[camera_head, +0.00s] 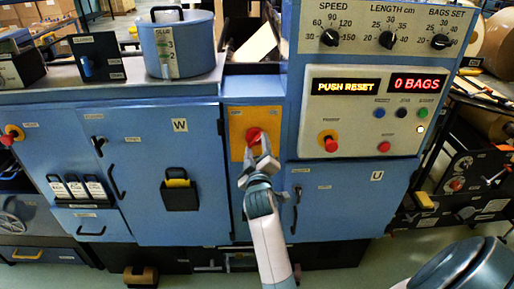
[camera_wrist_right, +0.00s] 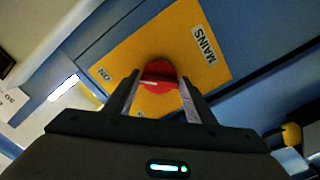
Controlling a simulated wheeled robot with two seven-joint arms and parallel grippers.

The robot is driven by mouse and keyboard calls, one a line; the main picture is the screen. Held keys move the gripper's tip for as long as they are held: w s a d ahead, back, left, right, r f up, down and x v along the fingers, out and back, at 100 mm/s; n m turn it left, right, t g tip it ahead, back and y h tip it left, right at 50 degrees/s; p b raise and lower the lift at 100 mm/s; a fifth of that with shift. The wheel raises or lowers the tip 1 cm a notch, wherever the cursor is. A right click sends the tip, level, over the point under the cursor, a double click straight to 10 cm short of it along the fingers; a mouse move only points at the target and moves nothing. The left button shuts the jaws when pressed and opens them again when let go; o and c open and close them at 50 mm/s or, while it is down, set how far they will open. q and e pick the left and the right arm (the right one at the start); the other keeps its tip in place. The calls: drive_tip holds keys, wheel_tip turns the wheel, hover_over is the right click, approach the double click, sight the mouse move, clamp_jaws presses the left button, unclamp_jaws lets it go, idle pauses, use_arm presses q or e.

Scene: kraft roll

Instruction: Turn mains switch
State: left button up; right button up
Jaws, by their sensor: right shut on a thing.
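The mains switch is a red knob (camera_head: 254,135) on a yellow plate (camera_head: 238,118) at the middle of the blue machine. In the right wrist view the red knob (camera_wrist_right: 158,70) sits between my fingers, and the yellow plate (camera_wrist_right: 205,75) carries a MAINS label (camera_wrist_right: 204,45) and an ON label (camera_wrist_right: 103,75). My right gripper (camera_head: 258,152) comes up from below and is shut on the knob; it also shows in the right wrist view (camera_wrist_right: 160,95). The fingers partly hide the knob, so I cannot tell its exact setting. My left gripper is not in view.
Right of the switch, a control panel (camera_head: 360,112) has lit displays reading PUSH RESET (camera_head: 346,87) and 0 BAGS (camera_head: 417,83). A second red knob (camera_head: 330,143) sits on it. A blue glue pot (camera_head: 180,45) stands at upper left. Door handles (camera_head: 296,208) flank the arm.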

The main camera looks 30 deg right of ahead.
drive_tip(key=shift+f+m, duration=0.1)
drive_tip(key=shift+m, duration=0.3)
drive_tip(key=o, duration=1)
drive_tip(key=shift+o, duration=0.2)
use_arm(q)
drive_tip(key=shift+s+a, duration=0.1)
